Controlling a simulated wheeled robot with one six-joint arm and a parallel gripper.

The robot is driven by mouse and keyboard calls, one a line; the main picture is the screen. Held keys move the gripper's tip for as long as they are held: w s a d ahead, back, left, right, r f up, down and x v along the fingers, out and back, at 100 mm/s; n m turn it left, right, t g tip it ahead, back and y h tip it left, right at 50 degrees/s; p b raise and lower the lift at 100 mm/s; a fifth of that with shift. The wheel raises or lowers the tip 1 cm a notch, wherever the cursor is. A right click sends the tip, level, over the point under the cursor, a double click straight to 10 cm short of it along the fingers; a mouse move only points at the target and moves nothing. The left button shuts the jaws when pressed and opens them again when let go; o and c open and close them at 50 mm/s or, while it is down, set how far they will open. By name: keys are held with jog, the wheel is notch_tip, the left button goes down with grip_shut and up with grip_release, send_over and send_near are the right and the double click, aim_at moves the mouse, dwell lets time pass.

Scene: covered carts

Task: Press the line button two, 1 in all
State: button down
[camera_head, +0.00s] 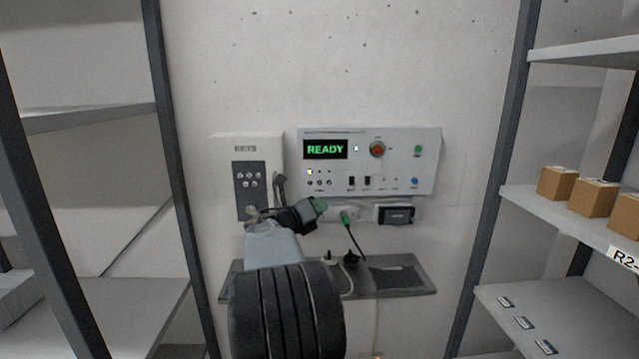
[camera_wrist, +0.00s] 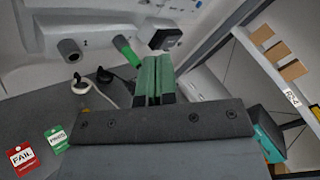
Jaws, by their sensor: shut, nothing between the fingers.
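A light grey control panel (camera_head: 400,150) is fixed to the wall, with a green READY display (camera_head: 325,149). Below the display is a row of small round buttons (camera_head: 319,182) with small lamps above them; the leftmost lamp (camera_head: 310,171) glows pale yellow. The labels are too small to read, so I cannot tell which button is line two. My gripper (camera_head: 321,205) is just below this row, its green fingers closed together and empty. They also show shut in the wrist view (camera_wrist: 155,74). I cannot tell that they touch anything.
Below the panel are a green plug with a cable (camera_head: 346,219), a dark-faced unit (camera_head: 396,215) and a narrow shelf (camera_head: 415,275). Racks stand on both sides; the right one holds cardboard boxes (camera_head: 592,197).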

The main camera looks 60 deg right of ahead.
aim_at(320, 183)
jog(key=shift+s+d+r+n+h, duration=0.15)
jog(key=shift+d+r+n+h, duration=0.25)
jog(key=shift+d+r+n, duration=0.25)
jog(key=shift+d+f, duration=0.1)
jog(key=shift+w+d+p, duration=0.6)
jog(key=shift+w+d, duration=0.25)
jog(key=shift+d, duration=0.35)
jog(key=shift+w+d+p, duration=0.6)
jog(key=shift+w+d, duration=0.3)
jog(key=shift+d, duration=0.25)
jog(key=shift+w+d+p, duration=0.6)
jog(key=shift+w+d, duration=0.25)
jog(key=shift+d, duration=0.35)
jog(key=shift+w+d+p, duration=0.15)
jog(key=shift+p, duration=0.15)
jog(key=shift+w+d, duration=0.15)
jog(key=shift+d, duration=0.05)
